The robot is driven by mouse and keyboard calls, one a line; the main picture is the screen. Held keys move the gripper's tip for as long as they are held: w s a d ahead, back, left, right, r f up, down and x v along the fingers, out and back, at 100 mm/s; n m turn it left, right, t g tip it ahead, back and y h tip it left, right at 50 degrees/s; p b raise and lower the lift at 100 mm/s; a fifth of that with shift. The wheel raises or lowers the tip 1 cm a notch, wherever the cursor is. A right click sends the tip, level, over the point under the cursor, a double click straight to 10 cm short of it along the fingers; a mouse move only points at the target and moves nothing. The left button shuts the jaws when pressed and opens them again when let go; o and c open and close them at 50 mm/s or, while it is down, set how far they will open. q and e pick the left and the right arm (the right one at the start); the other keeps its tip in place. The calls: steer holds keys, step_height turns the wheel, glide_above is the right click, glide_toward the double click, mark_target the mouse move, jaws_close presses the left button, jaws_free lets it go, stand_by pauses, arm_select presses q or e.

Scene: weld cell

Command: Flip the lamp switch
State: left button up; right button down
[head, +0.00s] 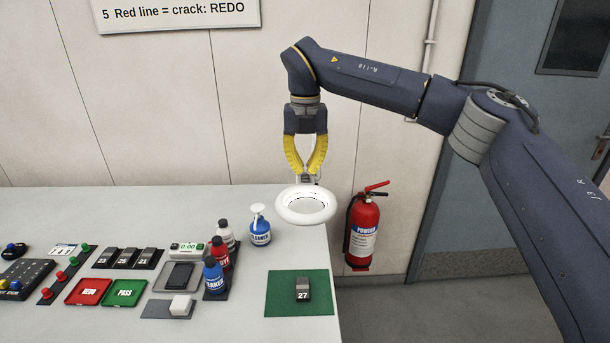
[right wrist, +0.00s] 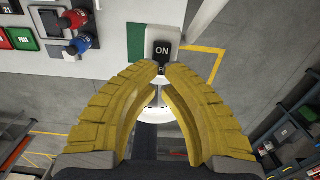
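The lamp is a white ring (head: 283,213) hanging beside the right end of the table. Its small switch box is at the top of the ring, largely behind my fingertips. In the right wrist view a dark switch plate (right wrist: 162,48) reads ON; its lower lettering is partly covered by the fingertips. My right gripper (head: 304,174) points down just above the ring, at the switch. Its yellow fingers are drawn together at the tips, which also show in the right wrist view (right wrist: 161,66). Nothing is seen held. Contact and the lever's position cannot be told. My left gripper is out of view.
Below the lamp, a green mat (head: 279,302) holds a grey part marked 27 (head: 303,288). A white-and-blue spray bottle (head: 260,232) and several other bottles stand left of it. A red fire extinguisher (head: 362,232) hangs on the wall to the right.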

mark_target(305, 177)
steer(key=shift+f, duration=1.25)
stand_by(0.8)
steer(key=shift+r, duration=3.55)
